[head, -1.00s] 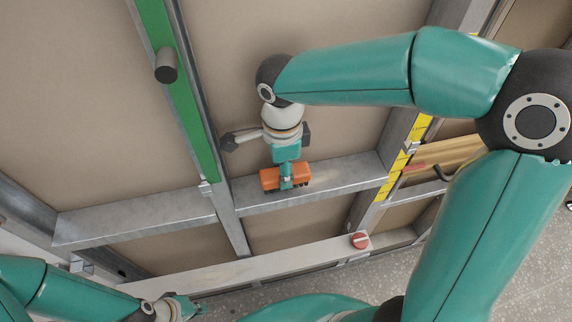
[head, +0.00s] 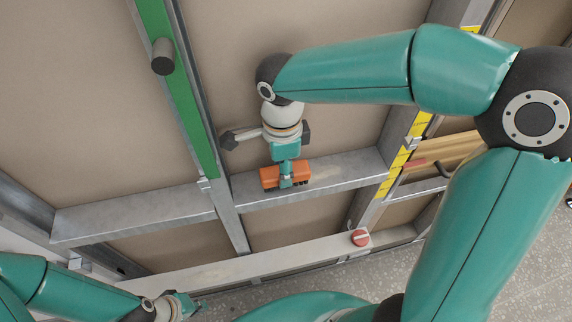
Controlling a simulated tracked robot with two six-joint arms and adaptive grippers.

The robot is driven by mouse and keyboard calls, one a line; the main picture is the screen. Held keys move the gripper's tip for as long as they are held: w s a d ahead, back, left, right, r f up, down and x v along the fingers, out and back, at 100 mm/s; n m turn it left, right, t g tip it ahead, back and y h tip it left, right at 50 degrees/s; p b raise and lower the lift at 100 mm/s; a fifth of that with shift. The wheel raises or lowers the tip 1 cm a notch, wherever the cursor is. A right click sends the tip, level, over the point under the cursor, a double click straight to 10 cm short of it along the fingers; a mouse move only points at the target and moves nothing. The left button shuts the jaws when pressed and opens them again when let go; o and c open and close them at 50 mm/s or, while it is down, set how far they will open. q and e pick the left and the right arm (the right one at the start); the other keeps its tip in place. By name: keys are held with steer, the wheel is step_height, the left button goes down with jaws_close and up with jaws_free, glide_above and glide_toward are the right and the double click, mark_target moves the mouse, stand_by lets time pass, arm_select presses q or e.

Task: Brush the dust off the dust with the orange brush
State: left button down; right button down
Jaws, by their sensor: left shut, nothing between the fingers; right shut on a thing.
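The orange brush (head: 270,176) is at a grey metal cross rail (head: 350,168), with its dark bristles facing down onto or just above the rail. I cannot tell whether they touch. My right gripper (head: 286,166) is shut on the brush from above and partly hides its middle. A faint pale brown smear of dust (head: 322,172) shows on the rail just right of the brush. My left gripper (head: 184,304) is shut and empty at the bottom left, low and well apart from the brush.
A green upright strip (head: 183,100) with a dark round peg (head: 163,58) stands left of the brush. A yellow marked strip (head: 402,160) is on the right upright. Beige panels fill the frame.

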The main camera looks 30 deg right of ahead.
steer(key=shift+f, duration=0.35)
steer(key=shift+d, duration=0.1)
